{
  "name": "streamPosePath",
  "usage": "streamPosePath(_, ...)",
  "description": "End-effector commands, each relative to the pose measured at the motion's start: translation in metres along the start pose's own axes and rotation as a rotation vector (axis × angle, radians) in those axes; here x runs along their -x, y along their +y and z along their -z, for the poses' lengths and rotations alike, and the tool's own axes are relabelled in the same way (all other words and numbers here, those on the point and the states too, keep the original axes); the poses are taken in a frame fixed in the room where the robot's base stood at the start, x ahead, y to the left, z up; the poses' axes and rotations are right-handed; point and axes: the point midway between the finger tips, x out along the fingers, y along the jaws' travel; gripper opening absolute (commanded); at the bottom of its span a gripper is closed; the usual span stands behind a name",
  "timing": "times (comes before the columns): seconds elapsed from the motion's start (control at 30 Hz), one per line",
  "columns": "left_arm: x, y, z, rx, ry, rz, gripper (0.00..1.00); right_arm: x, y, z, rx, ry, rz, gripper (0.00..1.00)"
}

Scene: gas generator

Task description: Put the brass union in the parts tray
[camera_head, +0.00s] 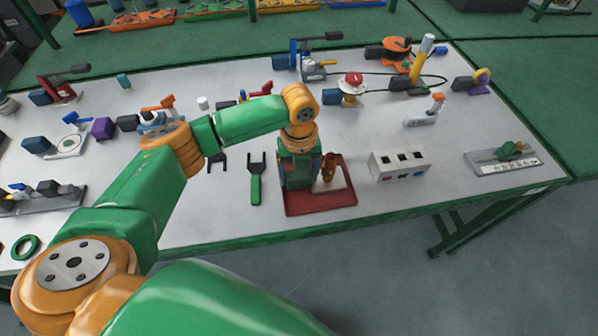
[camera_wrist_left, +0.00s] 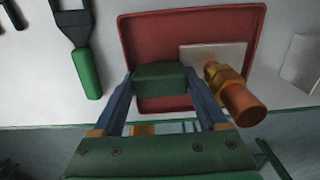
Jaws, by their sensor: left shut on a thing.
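The brass union (camera_head: 328,168) is at the right of my left gripper, over the dark red parts tray (camera_head: 318,208). In the left wrist view the brass union (camera_wrist_left: 237,96) appears beside a white plate and a dark green block (camera_wrist_left: 160,77), which looks like its grip block. My left gripper (camera_wrist_left: 160,85) is shut on that block, one blue finger on each side. The tray's red floor (camera_wrist_left: 150,35) shows beyond. Whether the union touches the tray floor I cannot tell. In the head view my gripper hides the block. My right gripper is not in view.
A white box with dark square openings (camera_head: 400,165) stands right of the tray. A green-handled fork tool (camera_head: 256,185) lies to its left. Several fittings crowd the back of the table. The front table edge runs close to the tray.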

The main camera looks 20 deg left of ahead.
Motion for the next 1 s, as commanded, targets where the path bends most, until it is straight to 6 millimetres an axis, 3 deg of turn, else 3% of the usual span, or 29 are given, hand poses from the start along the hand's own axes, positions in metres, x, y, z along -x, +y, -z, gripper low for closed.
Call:
streamPosePath(0.27,-0.002,0.0,0.0,0.001,0.0,0.002,0.0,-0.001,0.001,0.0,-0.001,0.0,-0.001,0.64)
streamPosePath(0.3,-0.002,0.0,0.0,0.001,0.0,0.001,0.87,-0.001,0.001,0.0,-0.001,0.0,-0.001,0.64)
streamPosePath(0.37,-0.002,0.0,0.0,0.001,0.0,0.001,1.0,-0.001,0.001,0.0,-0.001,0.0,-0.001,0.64)
streamPosePath(0.67,0.003,-0.001,0.0,0.0,-0.001,0.002,1.0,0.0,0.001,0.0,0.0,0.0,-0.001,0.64)
streamPosePath(0.77,0.022,-0.001,-0.001,0.0,-0.002,0.004,1.0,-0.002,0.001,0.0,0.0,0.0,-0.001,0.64)
streamPosePath(1.0,0.09,-0.001,-0.001,0.002,-0.003,0.006,1.0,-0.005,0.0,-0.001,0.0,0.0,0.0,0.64)
